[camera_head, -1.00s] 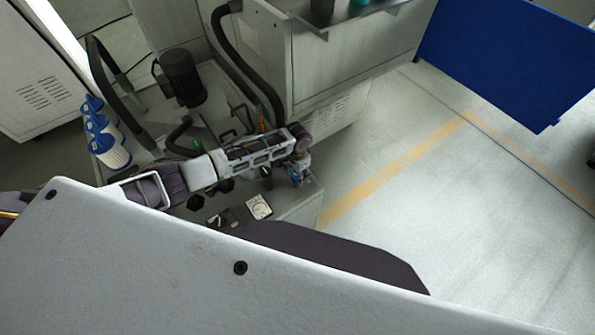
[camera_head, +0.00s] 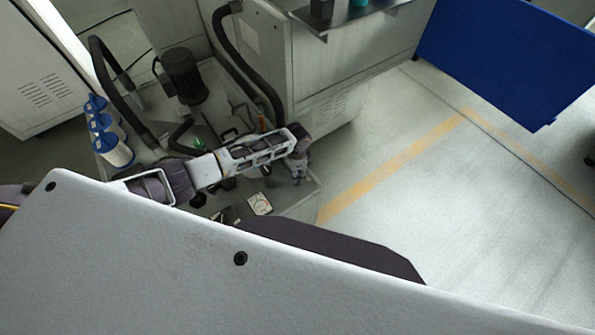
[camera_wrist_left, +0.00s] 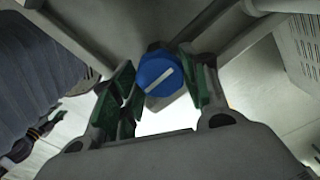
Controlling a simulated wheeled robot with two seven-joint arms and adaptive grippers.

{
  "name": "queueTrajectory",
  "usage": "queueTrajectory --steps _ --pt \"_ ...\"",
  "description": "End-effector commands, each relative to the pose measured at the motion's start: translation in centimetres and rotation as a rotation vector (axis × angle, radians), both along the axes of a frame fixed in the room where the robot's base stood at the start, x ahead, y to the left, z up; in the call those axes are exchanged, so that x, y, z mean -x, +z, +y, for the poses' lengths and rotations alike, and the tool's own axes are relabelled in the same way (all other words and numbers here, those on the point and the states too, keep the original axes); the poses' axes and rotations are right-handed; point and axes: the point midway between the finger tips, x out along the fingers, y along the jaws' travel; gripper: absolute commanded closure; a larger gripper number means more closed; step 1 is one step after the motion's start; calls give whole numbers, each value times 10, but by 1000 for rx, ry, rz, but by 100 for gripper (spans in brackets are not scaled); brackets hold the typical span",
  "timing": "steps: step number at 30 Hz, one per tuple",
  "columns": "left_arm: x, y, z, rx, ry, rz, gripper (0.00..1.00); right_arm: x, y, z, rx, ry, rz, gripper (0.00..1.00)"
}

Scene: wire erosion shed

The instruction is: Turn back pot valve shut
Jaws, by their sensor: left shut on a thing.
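A blue round valve knob (camera_wrist_left: 160,74) with a white line across its face sits between the two green-padded fingers of my left gripper (camera_wrist_left: 163,84) in the left wrist view. The white line runs at a slant, from lower left to upper right. My left gripper is shut on this knob. In the head view my left gripper (camera_head: 298,172) points down at the right end of the tank unit, and the knob is hidden there. I cannot tell from the frames which pot it serves. My right gripper is not in view.
Three blue-and-white filter pots (camera_head: 112,146) stand in a row on the left. A dark motor (camera_head: 184,76), black hoses (camera_head: 118,95) and a dial gauge (camera_head: 259,204) are near my left arm. A machine cabinet (camera_head: 335,65) stands behind.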

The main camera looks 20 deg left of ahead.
Motion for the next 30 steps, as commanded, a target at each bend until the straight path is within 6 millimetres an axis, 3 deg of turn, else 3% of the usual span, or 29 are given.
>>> queueTrajectory --steps 14,15,19,30 --pt "-1 0 0 0 -14 -1 79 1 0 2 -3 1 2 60" --pt "-1 0 0 0 -14 -1 50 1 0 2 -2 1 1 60" --pt "-1 0 0 0 -13 -1 33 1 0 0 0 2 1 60" --pt "0 1 0 0 -12 0 33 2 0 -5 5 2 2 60"
